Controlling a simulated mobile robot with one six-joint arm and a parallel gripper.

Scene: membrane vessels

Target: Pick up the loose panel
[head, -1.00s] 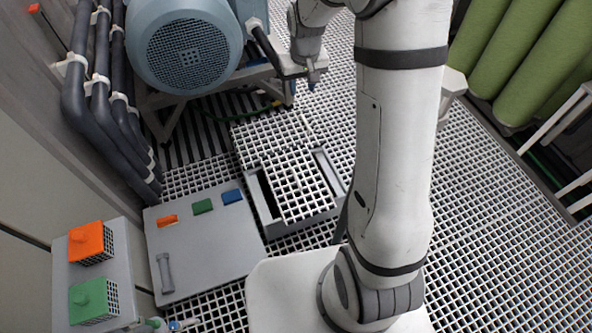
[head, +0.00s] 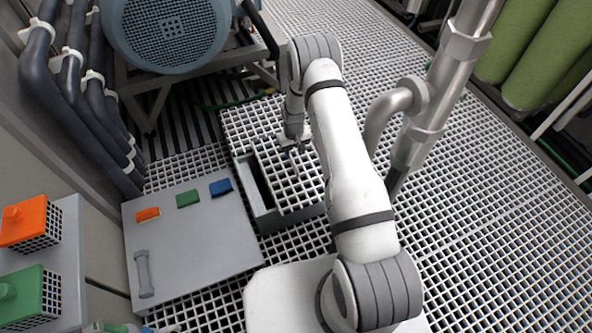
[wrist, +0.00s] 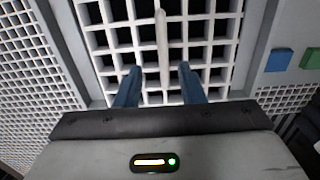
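The loose panel (head: 292,192) is a white square grating lying on a grey open frame (head: 262,222), with a dark gap along its left side. In the wrist view the panel (wrist: 110,38) fills the middle, between the frame's grey sides. A pale raised bar (wrist: 162,45) runs along it. My gripper (head: 293,150) is over the panel. In the wrist view my gripper (wrist: 159,70) has its two blue fingers apart, one on each side of the bar's line. Nothing is held. Whether the fingertips touch the panel cannot be told.
A grey plate (head: 190,240) with a handle and orange, green and blue blocks lies left of the frame. A blue-grey motor (head: 168,32) stands behind, with dark pipes (head: 85,95) at left. A metal pipe (head: 440,85) rises at right. Grating floor (head: 490,200) is clear at right.

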